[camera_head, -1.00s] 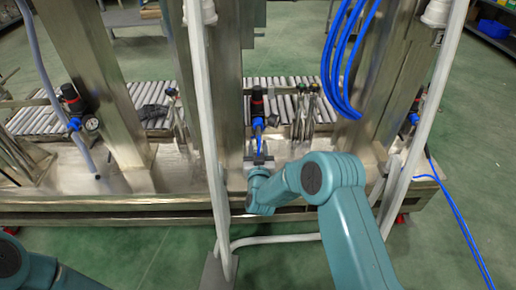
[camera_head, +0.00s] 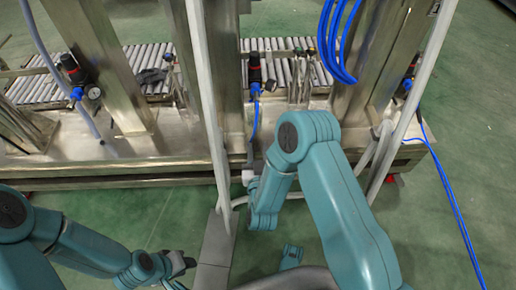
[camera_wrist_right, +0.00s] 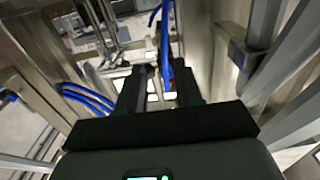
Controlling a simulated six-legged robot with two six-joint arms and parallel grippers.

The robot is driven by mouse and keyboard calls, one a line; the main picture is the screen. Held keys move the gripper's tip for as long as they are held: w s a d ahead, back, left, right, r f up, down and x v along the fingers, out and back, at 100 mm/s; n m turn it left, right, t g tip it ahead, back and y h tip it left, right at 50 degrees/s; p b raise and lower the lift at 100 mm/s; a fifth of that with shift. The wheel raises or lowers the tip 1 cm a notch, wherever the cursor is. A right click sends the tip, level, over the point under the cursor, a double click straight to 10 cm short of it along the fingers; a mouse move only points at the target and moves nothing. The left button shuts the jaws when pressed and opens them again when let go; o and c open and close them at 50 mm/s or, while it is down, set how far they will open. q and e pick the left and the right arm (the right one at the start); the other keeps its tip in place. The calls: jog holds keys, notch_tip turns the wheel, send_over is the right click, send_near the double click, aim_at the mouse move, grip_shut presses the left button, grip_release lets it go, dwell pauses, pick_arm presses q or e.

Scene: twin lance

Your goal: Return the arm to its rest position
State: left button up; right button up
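My right arm is teal and bent, in the middle right of the head view. Its gripper (camera_head: 248,174) is small and partly hidden there, in front of the steel frame's base. In the right wrist view the two dark fingers of my right gripper (camera_wrist_right: 164,92) stand apart, with nothing held between them. A blue hose (camera_wrist_right: 165,42) shows beyond the gap. My left arm comes in at the lower left of the head view, and its dark gripper (camera_head: 184,263) is low beside a grey plate. Its fingers are too small to judge.
A steel frame (camera_head: 110,62) with upright posts and a base ledge stands ahead. A black and blue regulator (camera_head: 255,72) with a blue hose is on it. A roller conveyor (camera_head: 135,58) runs behind. White pipes (camera_head: 208,110) rise close to my right arm. Green floor is open at right.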

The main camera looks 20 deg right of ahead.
jog(key=shift+s, duration=0.25)
dwell(0.3)
